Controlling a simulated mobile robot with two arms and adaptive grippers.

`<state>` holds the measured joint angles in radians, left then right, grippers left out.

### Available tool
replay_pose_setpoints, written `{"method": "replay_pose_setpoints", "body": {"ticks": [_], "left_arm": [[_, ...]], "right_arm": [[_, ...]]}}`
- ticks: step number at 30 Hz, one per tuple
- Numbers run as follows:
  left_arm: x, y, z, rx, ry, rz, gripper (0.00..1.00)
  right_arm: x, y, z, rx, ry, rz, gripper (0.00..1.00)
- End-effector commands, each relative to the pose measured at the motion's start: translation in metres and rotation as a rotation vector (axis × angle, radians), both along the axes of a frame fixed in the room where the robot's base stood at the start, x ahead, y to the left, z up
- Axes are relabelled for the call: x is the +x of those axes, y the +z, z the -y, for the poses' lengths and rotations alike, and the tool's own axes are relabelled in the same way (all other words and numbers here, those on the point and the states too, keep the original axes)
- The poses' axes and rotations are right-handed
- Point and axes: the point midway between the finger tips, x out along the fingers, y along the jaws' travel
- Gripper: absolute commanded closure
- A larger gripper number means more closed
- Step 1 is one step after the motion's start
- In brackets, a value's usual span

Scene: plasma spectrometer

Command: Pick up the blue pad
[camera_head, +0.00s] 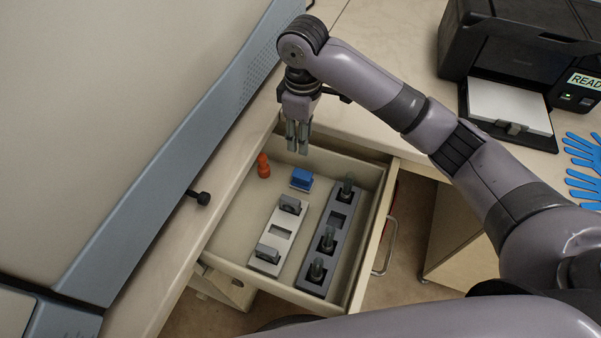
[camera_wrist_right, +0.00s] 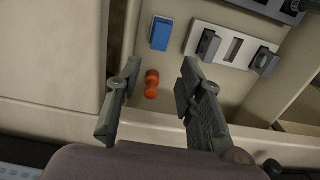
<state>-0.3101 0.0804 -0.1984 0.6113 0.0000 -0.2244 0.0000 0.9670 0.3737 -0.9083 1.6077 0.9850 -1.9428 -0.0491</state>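The blue pad (camera_head: 301,179) lies in the open drawer, near its back, next to a light holder. It also shows in the right wrist view (camera_wrist_right: 161,34), beyond the fingertips and apart from them. My right gripper (camera_head: 298,150) hangs over the back part of the drawer, above and behind the pad. In the right wrist view its two fingers (camera_wrist_right: 160,78) are spread wide with nothing between them in their grip. My left gripper is not in view.
The open drawer (camera_head: 235,212) also holds an orange-red piece (camera_head: 263,166), a light holder (camera_head: 265,256) with grey blocks, and a dark holder (camera_head: 310,272) with several dark pieces. A printer (camera_head: 510,60) and blue gloves (camera_head: 583,160) are on the right counter.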

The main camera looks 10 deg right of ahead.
Motion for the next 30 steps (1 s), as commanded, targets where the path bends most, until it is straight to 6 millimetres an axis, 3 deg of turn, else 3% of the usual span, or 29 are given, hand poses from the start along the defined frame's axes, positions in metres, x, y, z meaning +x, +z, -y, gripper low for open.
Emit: {"method": "replay_pose_setpoints", "body": {"ticks": [4,9,16,30], "left_arm": [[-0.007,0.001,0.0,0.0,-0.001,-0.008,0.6],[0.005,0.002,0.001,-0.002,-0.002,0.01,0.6],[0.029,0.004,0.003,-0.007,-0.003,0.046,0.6],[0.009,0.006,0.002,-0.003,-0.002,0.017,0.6]], "right_arm": [[-0.001,-0.035,0.001,-0.001,-0.002,-0.004,0.65],[-0.001,-0.069,0.001,-0.001,-0.002,-0.002,0.65],[0.0,-0.091,0.0,0.0,0.0,0.0,0.65],[-0.004,-0.142,0.0,-0.001,-0.001,0.001,0.65]]}}
